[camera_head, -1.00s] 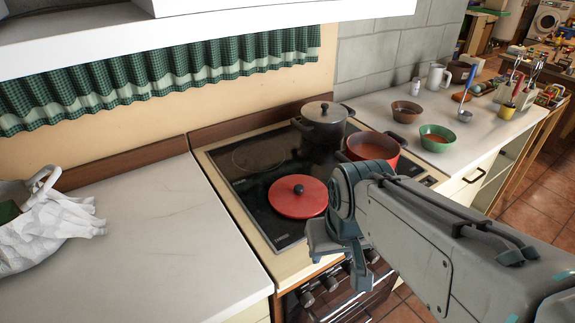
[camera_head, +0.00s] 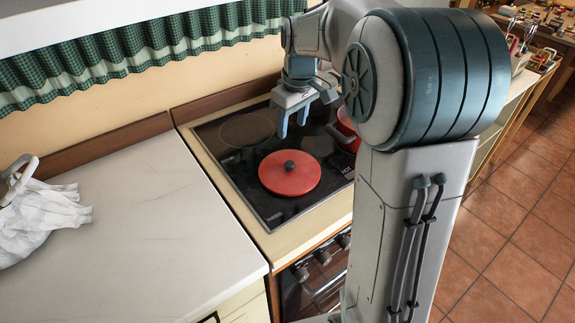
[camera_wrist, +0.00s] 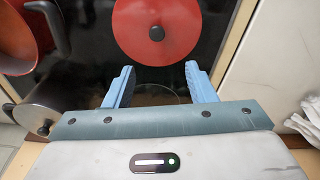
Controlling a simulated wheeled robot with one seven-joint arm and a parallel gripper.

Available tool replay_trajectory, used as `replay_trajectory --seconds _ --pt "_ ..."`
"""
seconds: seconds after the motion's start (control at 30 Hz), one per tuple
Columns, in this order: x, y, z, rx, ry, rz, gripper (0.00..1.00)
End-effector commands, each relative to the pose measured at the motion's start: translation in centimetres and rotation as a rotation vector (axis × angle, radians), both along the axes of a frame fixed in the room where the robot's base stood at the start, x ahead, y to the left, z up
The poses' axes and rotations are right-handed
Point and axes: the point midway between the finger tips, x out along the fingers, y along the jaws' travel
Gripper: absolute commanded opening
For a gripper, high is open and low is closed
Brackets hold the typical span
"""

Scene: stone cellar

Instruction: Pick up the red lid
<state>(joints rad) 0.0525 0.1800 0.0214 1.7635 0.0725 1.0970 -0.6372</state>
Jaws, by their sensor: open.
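The red lid (camera_head: 268,178) is round with a dark knob and lies flat on the black glass stovetop (camera_head: 228,158). The lid also shows at the top of the wrist view (camera_wrist: 178,14), with its knob in line with the gap between my fingers. My gripper (camera_head: 292,128) is open and empty, pointing down over the back part of the stove, behind the lid and apart from it. Its two blue fingers (camera_wrist: 160,84) show in the wrist view.
A red pot (camera_head: 343,138) stands right of the lid, partly hidden by my arm; it also shows in the wrist view (camera_wrist: 14,35). A lidded metal pot (camera_wrist: 32,114) is at lower left there. The white counter (camera_head: 140,230) is mostly clear, with a white bag (camera_head: 38,222) at its left.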

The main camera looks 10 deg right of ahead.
Motion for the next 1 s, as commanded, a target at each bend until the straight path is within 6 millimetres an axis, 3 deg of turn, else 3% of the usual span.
replay_trajectory --seconds 0.17,0.5,0.77,1.0 --pt "0.7 0.1 -1.6 0.002 0.007 0.016 0.51" --pt "1.2 0.4 -7.7 0.001 0.006 0.015 0.51" --pt "1.2 0.3 -9.6 0.0 0.006 0.014 0.51" --pt "1.1 0.1 -13.2 0.0 0.007 0.014 0.51"
